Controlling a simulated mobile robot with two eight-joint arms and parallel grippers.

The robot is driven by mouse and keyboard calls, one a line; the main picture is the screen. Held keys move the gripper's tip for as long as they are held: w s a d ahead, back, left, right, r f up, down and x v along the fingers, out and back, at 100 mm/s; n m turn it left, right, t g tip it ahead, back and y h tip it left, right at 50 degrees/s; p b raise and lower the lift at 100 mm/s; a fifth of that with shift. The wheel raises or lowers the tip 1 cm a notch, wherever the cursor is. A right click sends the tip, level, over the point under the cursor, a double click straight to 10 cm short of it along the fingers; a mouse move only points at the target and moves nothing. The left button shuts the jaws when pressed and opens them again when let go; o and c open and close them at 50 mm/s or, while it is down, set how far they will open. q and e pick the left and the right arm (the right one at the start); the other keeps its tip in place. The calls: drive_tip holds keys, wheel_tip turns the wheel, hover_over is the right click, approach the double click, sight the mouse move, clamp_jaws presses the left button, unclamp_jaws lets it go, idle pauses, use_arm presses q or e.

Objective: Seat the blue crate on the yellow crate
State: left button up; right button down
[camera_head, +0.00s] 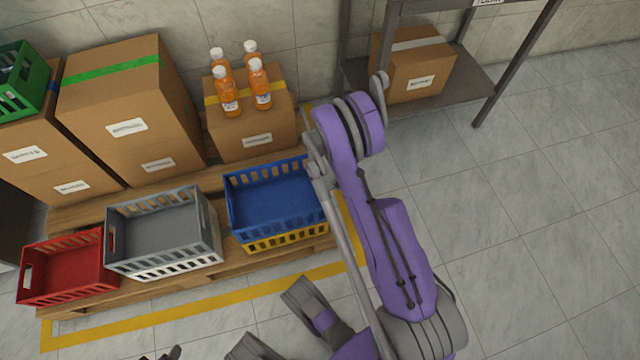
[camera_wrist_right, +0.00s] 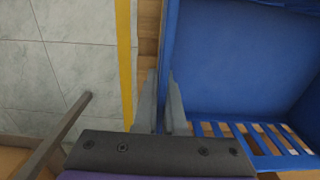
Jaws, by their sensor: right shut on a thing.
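The blue crate (camera_head: 275,205) is upright and empty, directly above the yellow crate (camera_head: 285,239). The yellow crate shows only as a slatted strip under the blue crate's front. I cannot tell whether a small gap is left between them. My right gripper (camera_head: 322,188) is at the blue crate's right side. In the right wrist view my right gripper (camera_wrist_right: 162,82) has one finger on each side of the blue crate's wall (camera_wrist_right: 170,35), shut on it. Small dark tips at the bottom edge of the head view may be my left gripper (camera_head: 164,354); its jaw state is unclear.
A grey crate (camera_head: 207,215) on a white one stands close left of the blue crate, with a red crate (camera_head: 66,285) further left. Behind are cardboard boxes (camera_head: 128,110) and several orange bottles (camera_head: 228,100). All stand on a wooden pallet (camera_head: 185,274). The floor at right is clear.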

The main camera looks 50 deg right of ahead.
drive_tip(key=shift+f, duration=0.3)
idle(0.4)
drive_tip(key=c, duration=0.9)
unclamp_jaws()
wheel_tip(320, 180, up, 11)
drive_tip(key=p, duration=0.3)
drive_tip(key=shift+f, duration=0.1)
